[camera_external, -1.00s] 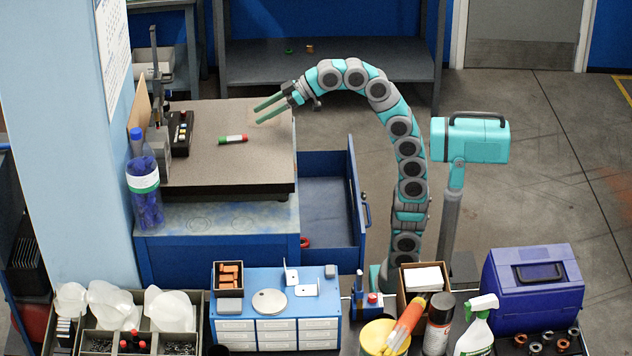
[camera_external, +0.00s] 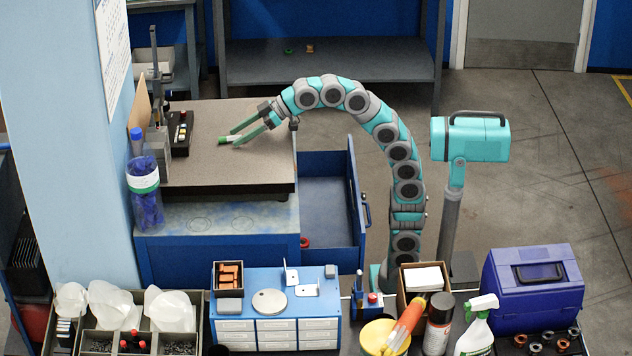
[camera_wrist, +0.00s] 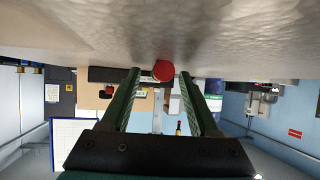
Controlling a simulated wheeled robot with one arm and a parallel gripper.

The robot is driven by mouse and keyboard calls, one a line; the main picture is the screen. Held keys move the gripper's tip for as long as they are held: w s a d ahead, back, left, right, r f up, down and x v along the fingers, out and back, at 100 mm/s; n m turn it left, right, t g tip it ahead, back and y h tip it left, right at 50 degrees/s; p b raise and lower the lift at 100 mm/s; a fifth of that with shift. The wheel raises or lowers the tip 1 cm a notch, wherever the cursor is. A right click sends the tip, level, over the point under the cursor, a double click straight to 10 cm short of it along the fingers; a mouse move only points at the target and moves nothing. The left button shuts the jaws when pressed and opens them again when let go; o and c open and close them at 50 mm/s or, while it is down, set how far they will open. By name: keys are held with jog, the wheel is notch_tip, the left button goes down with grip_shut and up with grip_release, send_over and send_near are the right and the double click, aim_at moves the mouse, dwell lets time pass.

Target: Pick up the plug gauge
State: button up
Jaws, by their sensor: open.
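The plug gauge (camera_external: 224,140) is a small cylinder lying on the grey-brown surface plate. Its green end and a bit of its white middle show in the external view; its red end is hidden there by a finger. In the wrist view its round red end (camera_wrist: 163,71) faces the camera, between the fingertips. My gripper (camera_external: 234,138) is open, its two green fingers reaching down from the right, one on each side of the gauge. In the wrist view the gripper (camera_wrist: 160,74) shows gaps beside the red end. I cannot tell whether a finger touches it.
The surface plate (camera_external: 215,175) is clear in front of the gauge. A blue bottle (camera_external: 144,185) stands at the plate's left edge. An open blue drawer (camera_external: 328,195) lies right.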

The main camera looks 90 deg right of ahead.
jog(key=shift+c, duration=0.3)
grip_shut()
dwell(0.4)
